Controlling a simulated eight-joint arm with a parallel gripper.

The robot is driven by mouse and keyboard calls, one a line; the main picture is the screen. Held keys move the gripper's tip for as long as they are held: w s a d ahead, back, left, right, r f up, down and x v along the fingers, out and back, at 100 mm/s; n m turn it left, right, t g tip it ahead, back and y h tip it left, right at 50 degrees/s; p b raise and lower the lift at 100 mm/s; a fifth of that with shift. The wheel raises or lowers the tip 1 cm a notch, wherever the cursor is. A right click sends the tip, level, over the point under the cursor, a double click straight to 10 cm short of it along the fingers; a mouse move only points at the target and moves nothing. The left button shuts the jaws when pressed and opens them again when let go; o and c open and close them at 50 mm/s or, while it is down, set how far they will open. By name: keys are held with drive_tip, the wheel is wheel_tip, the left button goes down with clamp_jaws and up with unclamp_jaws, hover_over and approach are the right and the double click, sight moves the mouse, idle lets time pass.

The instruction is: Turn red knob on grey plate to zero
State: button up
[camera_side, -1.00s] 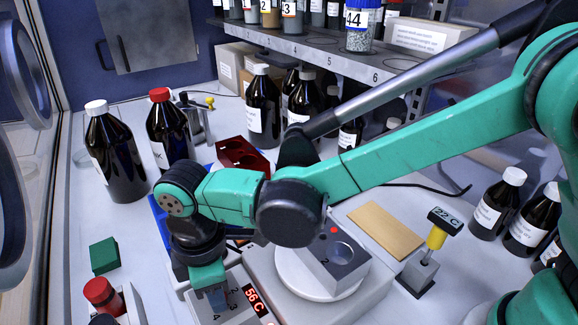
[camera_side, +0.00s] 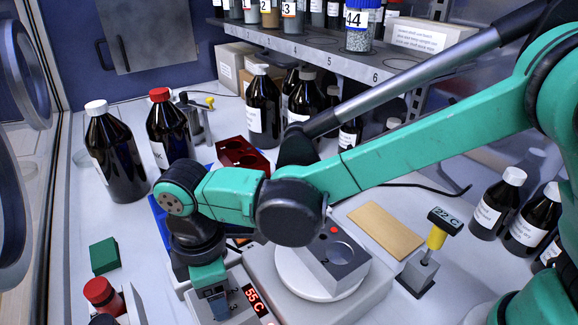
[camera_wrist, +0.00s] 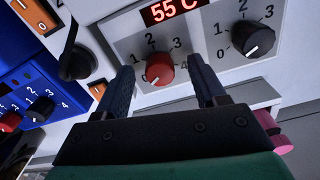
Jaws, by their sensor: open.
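The red knob (camera_wrist: 160,67) sits on the grey plate (camera_wrist: 193,35), in the middle of the wrist view. Its white mark points down and to the left, near the low end of its scale; the exact reading is too small to be sure of. My gripper (camera_wrist: 160,63) is open, with one dark finger on each side of the knob and gaps showing between them. In the side view my gripper (camera_side: 212,303) is over the grey plate's left part and hides the red knob. The plate's red display (camera_side: 255,301) reads 55 C.
A black knob (camera_wrist: 253,40) is right of the red one on the same plate. A blue unit (camera_wrist: 40,100) with its own knobs is at left. A white round top with a metal block (camera_side: 340,262) stands close right of my gripper. Bottles (camera_side: 115,155) stand behind.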

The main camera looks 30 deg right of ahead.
drive_tip(key=shift+r, duration=2.8)
drive_tip(key=shift+d, duration=0.15)
drive_tip(key=d+r+m, duration=0.1)
drive_tip(key=d, duration=0.1)
drive_tip(key=w+d+m, duration=0.1)
drive_tip(key=d, duration=0.1)
drive_tip(key=d+r+m+t, duration=0.1)
drive_tip(key=d, duration=0.1)
drive_tip(key=shift+w+d+r+m+y, duration=0.25)
drive_tip(key=shift+w+r+m+y, duration=0.05)
drive_tip(key=shift+w+y, duration=0.1)
drive_tip(key=d+m, duration=0.1)
drive_tip(key=d, duration=0.1)
drive_tip(key=d+r+m+t, duration=0.1)
drive_tip(key=d, duration=0.2)
drive_tip(key=d+m+t, duration=0.1)
drive_tip(key=d+m, duration=0.1)
drive_tip(key=shift+d+r, duration=0.2)
drive_tip(key=shift+r, duration=0.1)
drive_tip(key=s+d+f+m+t, duration=0.1)
drive_tip(key=s+d+m+t, duration=0.3)
drive_tip(key=d+m, duration=0.4)
drive_tip(key=d, duration=0.4)
drive_tip(key=shift+d+f+h, duration=0.2)
drive_tip(key=shift+h, duration=0.2)
